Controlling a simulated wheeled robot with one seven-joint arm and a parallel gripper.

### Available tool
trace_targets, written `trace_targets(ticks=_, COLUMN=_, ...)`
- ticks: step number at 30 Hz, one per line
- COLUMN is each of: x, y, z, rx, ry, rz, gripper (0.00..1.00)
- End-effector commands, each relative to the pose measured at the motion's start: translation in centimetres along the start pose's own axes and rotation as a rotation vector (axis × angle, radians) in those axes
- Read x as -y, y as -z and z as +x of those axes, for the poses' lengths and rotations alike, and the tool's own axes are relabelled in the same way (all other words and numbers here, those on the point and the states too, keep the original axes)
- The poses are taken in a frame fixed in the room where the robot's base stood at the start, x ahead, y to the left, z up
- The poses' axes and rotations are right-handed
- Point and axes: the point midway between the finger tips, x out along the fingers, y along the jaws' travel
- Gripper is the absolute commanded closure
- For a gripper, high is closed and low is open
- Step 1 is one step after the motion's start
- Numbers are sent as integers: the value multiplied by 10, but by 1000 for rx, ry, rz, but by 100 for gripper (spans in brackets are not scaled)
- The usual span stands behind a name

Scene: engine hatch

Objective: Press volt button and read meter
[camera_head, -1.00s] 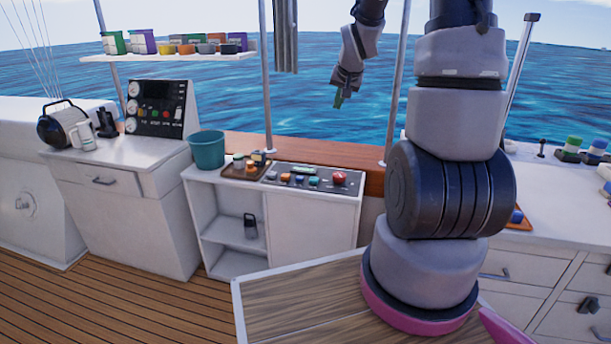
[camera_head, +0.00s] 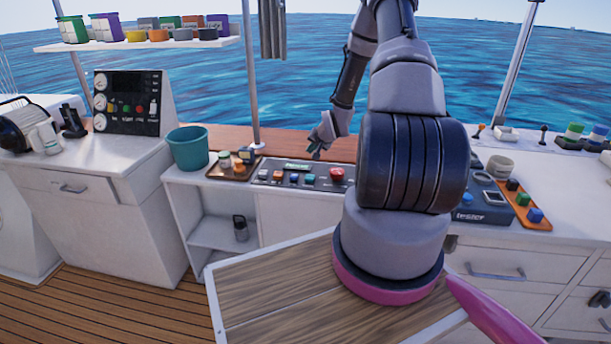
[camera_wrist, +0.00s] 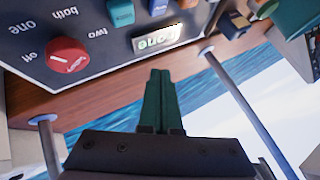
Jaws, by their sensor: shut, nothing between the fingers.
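A dark control panel (camera_head: 262,176) lies on the white cabinet. It carries several coloured buttons, a small lit display (camera_head: 297,166) and a red knob (camera_head: 337,174). The wrist view shows the panel upside down, with the display (camera_wrist: 157,38), a teal button (camera_wrist: 121,12), a blue button (camera_wrist: 158,6) and the red knob (camera_wrist: 67,58) marked off, two and both. I cannot read the display surely, nor tell which button is volt. My gripper (camera_head: 318,150) is shut and empty near the panel's back edge; its green fingers (camera_wrist: 160,76) point toward the display, apart from it.
A wooden tray (camera_head: 222,173) with small jars and a teal bucket (camera_head: 188,148) stand left of the panel. A dark box marked tester (camera_head: 482,215), with its own small screen, lies on the right counter. A metal pole (camera_head: 258,90) rises behind the panel.

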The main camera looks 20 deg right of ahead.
Motion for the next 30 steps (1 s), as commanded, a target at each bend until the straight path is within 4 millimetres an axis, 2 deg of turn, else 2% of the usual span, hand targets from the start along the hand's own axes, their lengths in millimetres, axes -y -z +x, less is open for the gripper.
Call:
trace_targets(ticks=14, x=-3, y=-4, z=5, rx=2, ry=0, rz=2, gripper=100)
trace_targets(ticks=30, x=-38, y=-39, z=52, rx=3, ry=0, rz=2, gripper=100)
